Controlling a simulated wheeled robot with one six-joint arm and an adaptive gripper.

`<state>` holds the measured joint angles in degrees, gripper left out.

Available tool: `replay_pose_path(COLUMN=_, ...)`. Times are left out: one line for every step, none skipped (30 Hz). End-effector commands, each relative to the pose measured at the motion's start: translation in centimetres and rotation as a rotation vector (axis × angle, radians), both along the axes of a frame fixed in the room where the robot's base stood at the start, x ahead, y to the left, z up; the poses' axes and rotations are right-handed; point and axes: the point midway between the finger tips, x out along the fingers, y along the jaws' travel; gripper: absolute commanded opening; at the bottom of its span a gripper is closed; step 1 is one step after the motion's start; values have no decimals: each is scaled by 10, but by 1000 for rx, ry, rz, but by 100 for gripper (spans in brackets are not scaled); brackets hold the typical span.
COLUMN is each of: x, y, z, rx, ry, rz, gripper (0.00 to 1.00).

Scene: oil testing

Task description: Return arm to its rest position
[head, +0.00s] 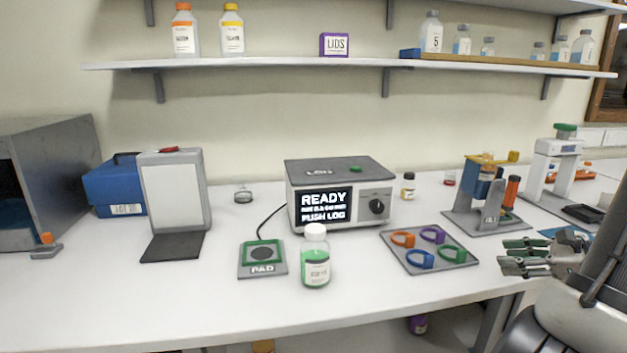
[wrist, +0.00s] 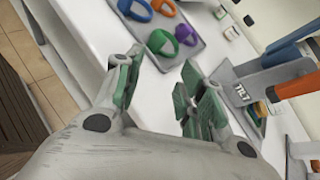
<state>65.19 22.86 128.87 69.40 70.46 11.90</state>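My gripper (head: 520,257) is at the right of the head view, beside the table's front edge and to the right of the ring tray. Its green-padded fingers point left. In the wrist view my gripper (wrist: 160,85) has its two fingers spread apart with nothing between them. The fingers appear clear of every object on the table.
A grey tray (head: 443,262) with several coloured rings lies nearest my gripper. A stand (head: 470,222) with a blue and yellow holder is behind it. A green-filled bottle (head: 315,262), a pad (head: 262,262) and a tester (head: 340,190) reading READY stand mid-table. The front strip is clear.

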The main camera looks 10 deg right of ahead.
Motion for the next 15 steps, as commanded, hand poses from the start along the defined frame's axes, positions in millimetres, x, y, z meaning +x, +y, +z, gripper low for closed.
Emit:
replay_pose_path(x=-15, y=23, z=3, rx=-98, ry=31, rz=139, gripper=39)
replay_pose_path(x=-27, y=35, z=4, rx=-162, ry=52, rz=234, gripper=39)
replay_pose_path(x=-43, y=48, z=6, rx=-251, ry=74, rz=358, gripper=39)
replay_pose_path(x=-54, y=57, z=8, rx=-318, ry=87, rz=450, gripper=39)
replay_pose_path(x=-64, y=63, z=10, rx=-388, ry=97, rz=543, gripper=39)
replay_pose_path(x=-78, y=70, z=15, rx=-481, ry=109, rz=667, gripper=39)
replay_pose_path(x=-87, y=73, z=18, rx=-554, ry=113, rz=758, gripper=39)
replay_pose_path(x=-95, y=76, z=23, rx=-626, ry=115, rz=847, gripper=39)
replay_pose_path(x=-104, y=77, z=30, rx=-725, ry=115, rz=964, gripper=39)
replay_pose_path(x=-109, y=78, z=35, rx=-797, ry=112, rz=1046, gripper=39)
replay_pose_path(x=-113, y=78, z=42, rx=-872, ry=106, rz=1124, gripper=39)
replay_pose_path(x=-117, y=78, z=51, rx=-968, ry=94, rz=1224, gripper=39)
replay_pose_path(x=-119, y=78, z=58, rx=-1040, ry=82, rz=1293, gripper=39)
replay_pose_path(x=-120, y=79, z=66, rx=-1112, ry=68, rz=1355, gripper=39)
replay_pose_path(x=-120, y=81, z=77, rx=-1205, ry=45, rz=1433, gripper=39)
